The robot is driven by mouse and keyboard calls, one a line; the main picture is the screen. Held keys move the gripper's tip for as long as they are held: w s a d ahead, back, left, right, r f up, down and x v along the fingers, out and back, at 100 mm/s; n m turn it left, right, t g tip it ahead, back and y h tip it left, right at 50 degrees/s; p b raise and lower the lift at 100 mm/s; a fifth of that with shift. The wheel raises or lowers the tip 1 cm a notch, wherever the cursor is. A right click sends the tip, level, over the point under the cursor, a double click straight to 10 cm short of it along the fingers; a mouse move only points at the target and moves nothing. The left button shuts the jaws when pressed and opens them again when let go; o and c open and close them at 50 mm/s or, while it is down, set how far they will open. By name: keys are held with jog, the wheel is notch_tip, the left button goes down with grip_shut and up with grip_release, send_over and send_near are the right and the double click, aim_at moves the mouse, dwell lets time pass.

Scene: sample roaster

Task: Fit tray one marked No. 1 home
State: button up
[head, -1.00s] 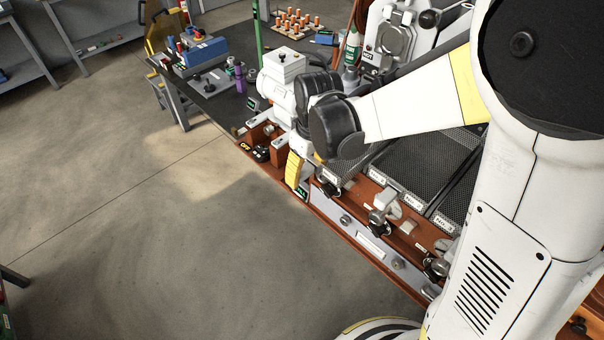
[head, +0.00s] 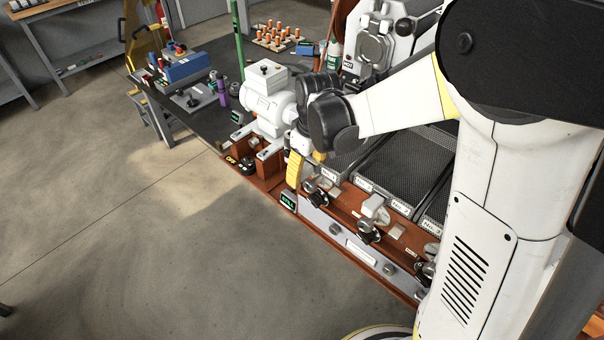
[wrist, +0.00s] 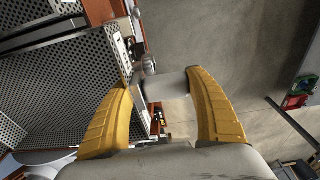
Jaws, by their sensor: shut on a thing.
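Tray one, a perforated metal tray with a plate marked No. 1 (head: 327,174), is at the left end of the row of trays. It is mostly hidden behind my arm in the head view. My gripper (head: 301,170) has yellow fingers at the tray's front end. In the wrist view, my gripper (wrist: 163,85) is shut on a pale grey cylindrical handle (wrist: 170,86). The handle is between the fingertips, at the front of the perforated tray (wrist: 85,70). The far end of tray one cannot be seen.
More mesh trays (head: 405,165) lie to the right, with black knobs (head: 369,235) along the wooden front ledge. A lit green display (head: 288,201) sits below my gripper. A white motor-like housing (head: 268,98) stands close left of my wrist. The floor in front (head: 150,250) is clear.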

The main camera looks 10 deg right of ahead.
aim_at(316, 163)
jog(key=shift+w+d, duration=0.55)
jog(key=shift+d, duration=0.25)
jog(key=shift+w+d, duration=0.5)
jog(key=shift+d, duration=0.25)
jog(key=o, duration=1.5)
jog(key=r, duration=0.4)
jog(key=s+r, duration=0.1)
jog(key=r, duration=0.7)
jog(key=shift+s+d, duration=0.2)
jog(key=shift+d, duration=0.15)
jog(key=shift+s, duration=0.1)
